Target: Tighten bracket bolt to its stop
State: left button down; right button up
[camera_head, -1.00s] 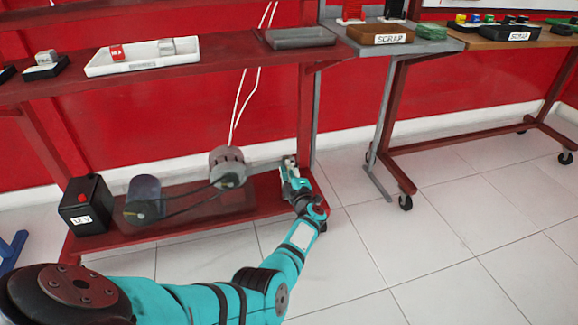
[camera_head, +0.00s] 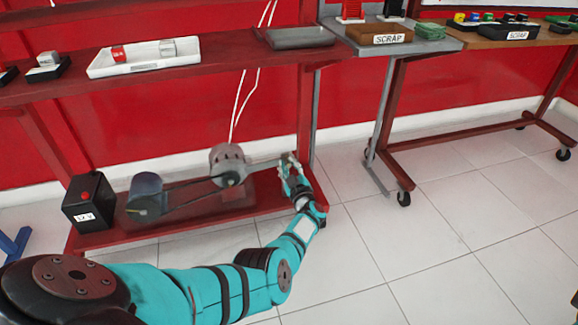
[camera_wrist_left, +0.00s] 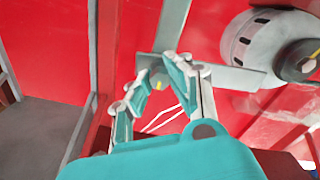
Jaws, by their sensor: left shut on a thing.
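My left gripper (camera_head: 289,163) reaches the free end of the grey bracket (camera_head: 265,162), low at the lower shelf. The bracket also shows as a grey bar in the left wrist view (camera_wrist_left: 225,76). It runs to a round grey alternator (camera_head: 227,160), seen at the upper right of the wrist view (camera_wrist_left: 258,43). The rest of the bolt is hidden. My right gripper is in neither view.
A belt runs from the alternator to a dark cylindrical motor (camera_head: 146,193). A black 12 V box (camera_head: 90,202) stands left on the lower red shelf (camera_head: 185,228). The upper bench (camera_head: 220,72) holds trays above. White floor is open at the right.

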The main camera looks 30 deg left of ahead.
pick_arm(q)
jog(key=shift+f, duration=0.1)
dwell(0.4)
jog(key=c, duration=1.2)
grip_release()
jog(key=shift+d, duration=0.1)
